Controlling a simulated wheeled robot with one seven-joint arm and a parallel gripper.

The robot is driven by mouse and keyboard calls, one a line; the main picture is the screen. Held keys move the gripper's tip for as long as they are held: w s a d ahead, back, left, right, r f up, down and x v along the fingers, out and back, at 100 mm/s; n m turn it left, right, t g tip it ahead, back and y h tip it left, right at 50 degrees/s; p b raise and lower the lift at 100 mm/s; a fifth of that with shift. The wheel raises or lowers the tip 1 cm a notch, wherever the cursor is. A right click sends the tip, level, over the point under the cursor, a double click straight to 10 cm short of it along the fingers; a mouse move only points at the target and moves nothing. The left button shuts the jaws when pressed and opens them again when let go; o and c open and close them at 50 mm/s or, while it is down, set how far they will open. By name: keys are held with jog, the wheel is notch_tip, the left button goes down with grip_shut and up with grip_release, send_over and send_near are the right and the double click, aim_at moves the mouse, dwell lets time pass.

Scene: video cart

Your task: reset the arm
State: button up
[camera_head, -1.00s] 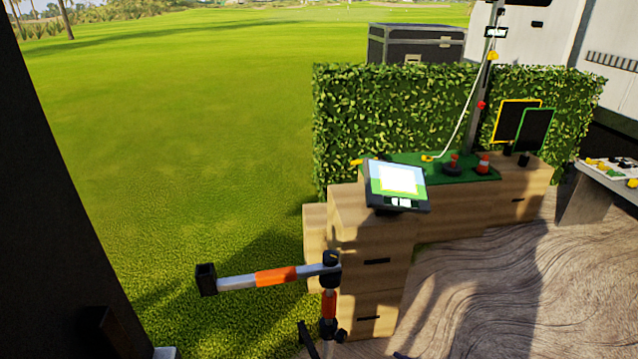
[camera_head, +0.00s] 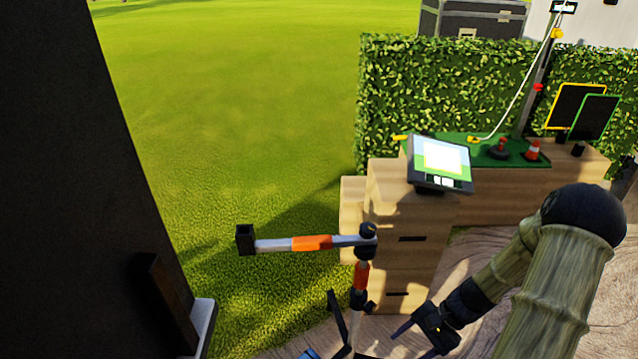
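My arm, with tan bamboo-like links and a dark round joint, reaches in from the lower right of the head view. Its dark end, my gripper (camera_head: 408,345), points down and left near the bottom edge. Its two thin fingers look spread apart, with nothing visible between them. It appears in front of the wooden drawer cabinet and to the right of the stand's post; the distance to them is hard to judge.
An orange-and-white jointed stand (camera_head: 312,243) stands left of the wooden drawer cabinet (camera_head: 400,270). A tilted screen (camera_head: 442,160) sits on the cabinet. A green-topped counter, a mast and a hedge (camera_head: 440,90) are behind. A dark panel (camera_head: 80,200) fills the left. Open grass lies between.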

jog(key=s+a+r+n+t+h, duration=0.25)
jog(key=r+n+h, duration=0.2)
jog(key=r, duration=0.45)
jog(key=s+a+r+n+t+h, duration=0.1)
jog(key=a+r+n+t+h, duration=0.25)
jog(key=r, duration=0.65)
notch_tip(320, 180, up, 26)
jog(key=n+g+p, duration=0.1)
jog(key=p, duration=2.5)
jog(key=shift+w+a+r+n+g+p, duration=0.2)
jog(key=shift+r+n+g+p, duration=0.1)
jog(key=shift+n+p, duration=0.1)
